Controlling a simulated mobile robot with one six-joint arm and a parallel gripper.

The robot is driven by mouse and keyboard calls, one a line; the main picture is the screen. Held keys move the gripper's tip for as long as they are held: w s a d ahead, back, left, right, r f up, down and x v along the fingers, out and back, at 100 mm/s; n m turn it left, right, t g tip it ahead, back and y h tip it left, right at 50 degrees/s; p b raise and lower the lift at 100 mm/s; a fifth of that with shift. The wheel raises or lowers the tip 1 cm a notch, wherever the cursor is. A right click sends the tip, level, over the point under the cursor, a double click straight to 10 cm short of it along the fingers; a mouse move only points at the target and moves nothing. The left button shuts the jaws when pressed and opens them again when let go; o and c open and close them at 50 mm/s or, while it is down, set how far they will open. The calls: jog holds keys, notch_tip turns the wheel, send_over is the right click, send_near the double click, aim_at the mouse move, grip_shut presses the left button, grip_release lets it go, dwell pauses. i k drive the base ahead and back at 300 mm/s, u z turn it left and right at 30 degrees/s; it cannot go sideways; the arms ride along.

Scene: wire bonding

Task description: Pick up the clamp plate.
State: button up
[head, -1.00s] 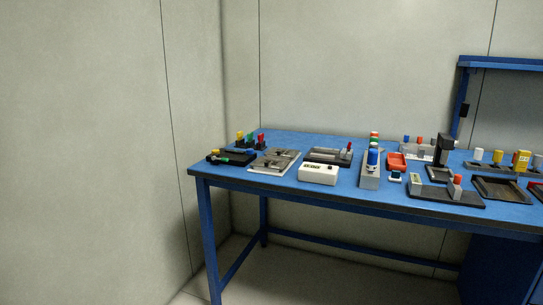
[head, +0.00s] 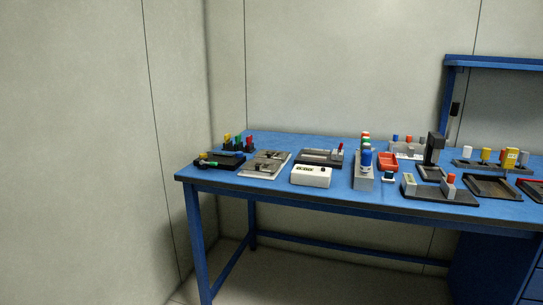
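A flat grey metal plate (head: 278,159) with small dark parts on top lies on the left part of the blue bench (head: 340,205). It may be the clamp plate, but at this size I cannot tell for sure. It lies between a black tray with green and yellow tools (head: 219,162) and a white box with a dark display (head: 311,177). My gripper is not in view.
A dark-grey fixture with a red-tipped part (head: 321,157), a grey block with coloured caps (head: 363,180), a red tray (head: 388,161) and a black stand (head: 433,157) crowd the bench. Walls stand left and behind. The floor before the bench looks clear.

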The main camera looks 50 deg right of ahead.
aim_at(266, 154)
jog(key=i, duration=0.85)
jog(key=u, duration=0.05)
